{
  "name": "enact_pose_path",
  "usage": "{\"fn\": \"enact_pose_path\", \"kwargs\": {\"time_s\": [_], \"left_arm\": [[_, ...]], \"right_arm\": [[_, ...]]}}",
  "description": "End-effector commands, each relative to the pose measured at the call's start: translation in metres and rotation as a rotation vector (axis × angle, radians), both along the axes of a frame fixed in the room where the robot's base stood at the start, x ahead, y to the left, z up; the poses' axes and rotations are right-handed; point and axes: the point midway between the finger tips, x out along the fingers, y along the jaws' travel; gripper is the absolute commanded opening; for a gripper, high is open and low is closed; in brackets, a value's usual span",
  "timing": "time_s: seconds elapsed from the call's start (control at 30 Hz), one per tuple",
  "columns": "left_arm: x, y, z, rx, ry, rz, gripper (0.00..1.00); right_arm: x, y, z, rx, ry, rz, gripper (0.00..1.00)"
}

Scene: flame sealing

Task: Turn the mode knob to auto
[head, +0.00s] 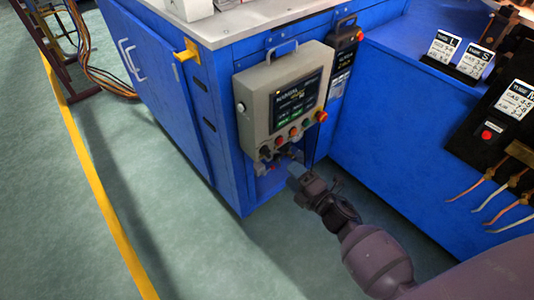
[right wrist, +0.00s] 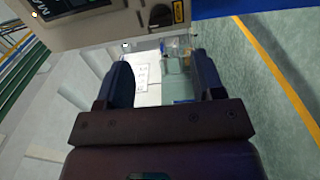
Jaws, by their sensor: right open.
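A grey control panel (head: 285,100) with a lit screen and a row of coloured buttons hangs on the front of the blue cabinet. A dark knob (head: 266,153) sits at its lower left corner; its setting is too small to read. In the right wrist view a black knob (right wrist: 160,15) with a yellow label beside it is at the top edge, partly cut off. I cannot tell which mode it points to. My right gripper (head: 293,168) is just below the panel, apart from it. Its fingers (right wrist: 162,72) are open with nothing gripped, and the knob is beyond their tips.
The blue cabinet (head: 150,75) has a grey top and a yellow bracket (head: 187,52). A blue bench (head: 400,80) on the right carries label cards (head: 444,47) and copper-coloured pieces (head: 485,186).

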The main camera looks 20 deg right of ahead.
Motion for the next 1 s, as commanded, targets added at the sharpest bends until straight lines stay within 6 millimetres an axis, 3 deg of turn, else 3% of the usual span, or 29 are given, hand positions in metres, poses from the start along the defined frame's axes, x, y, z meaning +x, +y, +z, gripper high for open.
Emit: {"fn": "enact_pose_path", "kwargs": {"time_s": [0.5, 0.7, 1.0], "left_arm": [[0.003, -0.004, -0.002, 0.012, -0.013, -0.020, 1.00], [0.004, -0.004, -0.003, 0.016, -0.014, -0.025, 1.00], [0.006, -0.004, -0.002, 0.017, -0.020, -0.027, 1.00]], "right_arm": [[0.074, 0.027, -0.002, 0.003, 0.003, -0.001, 0.62], [0.085, 0.031, -0.001, 0.003, 0.003, -0.001, 0.62], [0.086, 0.032, 0.000, 0.003, 0.002, -0.001, 0.62]]}}
